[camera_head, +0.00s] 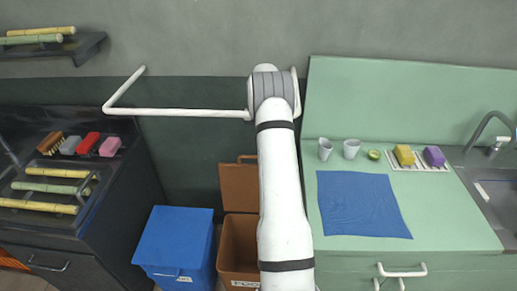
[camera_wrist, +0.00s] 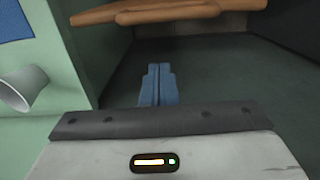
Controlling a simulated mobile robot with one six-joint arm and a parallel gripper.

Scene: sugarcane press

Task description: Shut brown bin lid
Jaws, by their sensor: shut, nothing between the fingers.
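The brown bin (camera_head: 237,243) stands on the floor between the blue bin and the green counter, partly hidden by my arm. Its brown lid (camera_head: 238,187) is open and stands upright at the back of the bin. In the wrist view a brown edge with a raised grip, which looks like the lid (camera_wrist: 170,12), crosses the top. My gripper (camera_wrist: 158,70) is shut and empty, its blue fingers apart from that edge in the picture. In the head view my gripper is hidden behind my arm.
The blue bin (camera_head: 175,240) has its lid down. The green counter (camera_head: 440,215) holds cups (camera_head: 351,149), a blue cloth (camera_head: 360,204) and sponges (camera_head: 404,155). In the wrist view a cup (camera_wrist: 22,90) is close at left. A dark cabinet stands at the left.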

